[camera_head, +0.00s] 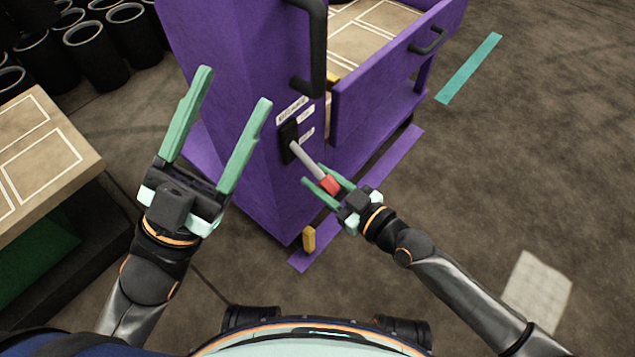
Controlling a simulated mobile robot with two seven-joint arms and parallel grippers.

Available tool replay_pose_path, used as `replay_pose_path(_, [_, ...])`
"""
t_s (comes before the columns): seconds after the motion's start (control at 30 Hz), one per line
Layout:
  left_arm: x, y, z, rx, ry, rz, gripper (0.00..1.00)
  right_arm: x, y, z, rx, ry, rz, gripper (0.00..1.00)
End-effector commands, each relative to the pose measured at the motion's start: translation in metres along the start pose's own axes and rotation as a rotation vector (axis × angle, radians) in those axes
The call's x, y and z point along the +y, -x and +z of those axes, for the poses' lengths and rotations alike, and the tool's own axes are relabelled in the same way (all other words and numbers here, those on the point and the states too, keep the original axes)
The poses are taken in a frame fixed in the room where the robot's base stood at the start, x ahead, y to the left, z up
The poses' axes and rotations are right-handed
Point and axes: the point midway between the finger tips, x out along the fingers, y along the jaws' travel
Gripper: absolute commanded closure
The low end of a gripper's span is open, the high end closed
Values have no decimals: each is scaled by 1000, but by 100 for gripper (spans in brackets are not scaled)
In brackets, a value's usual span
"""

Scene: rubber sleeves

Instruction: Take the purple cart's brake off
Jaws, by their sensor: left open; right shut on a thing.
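The purple cart (245,185) stands in front of me in the head view. Its brake lever (306,160) is a grey rod with a red grip (329,185), coming out of a black slot plate (289,139) on the cart's near end. The lever slants down to the right. Small white labels (292,110) sit beside the slot; their text is too small to read surely. My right gripper (322,184) is shut on the red grip. My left gripper (235,88) is open and empty, in front of the cart's left side.
Black handles (313,50) stick out from the cart. A yellow block (309,238) is at its lower near corner. A wooden-topped table (40,150) is at left, black sleeves (95,55) stand behind it. Floor at right is mostly clear, with a teal strip (470,68) and pale patch (537,290).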

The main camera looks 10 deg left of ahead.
Motion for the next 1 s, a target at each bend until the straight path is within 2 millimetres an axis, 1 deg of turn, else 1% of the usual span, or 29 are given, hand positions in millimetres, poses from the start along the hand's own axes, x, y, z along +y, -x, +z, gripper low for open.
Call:
replay_pose_path(0.13, [3, 4, 5, -5, -4, 4, 36, 0, 0, 0, 13, 2, 1, 100])
replay_pose_path(0.5, [2, 3, 4, -6, 0, -8, 36, 0, 0, 0, 14, 1, 1, 100])
replay_pose_path(0.53, [2, 2, 4, -6, 0, -9, 36, 0, 1, 0, 14, 1, 1, 62])
replay_pose_path(0.7, [1, 2, 4, -4, 1, -11, 36, 1, 1, 0, 13, 0, 1, 43])
replay_pose_path(0.8, [1, 2, 4, -3, 1, -11, 36, 1, 1, 1, 13, 0, 1, 33])
replay_pose_path(1.0, [1, 2, 4, -3, 1, -11, 36, 1, 1, 1, 12, -1, 2, 33])
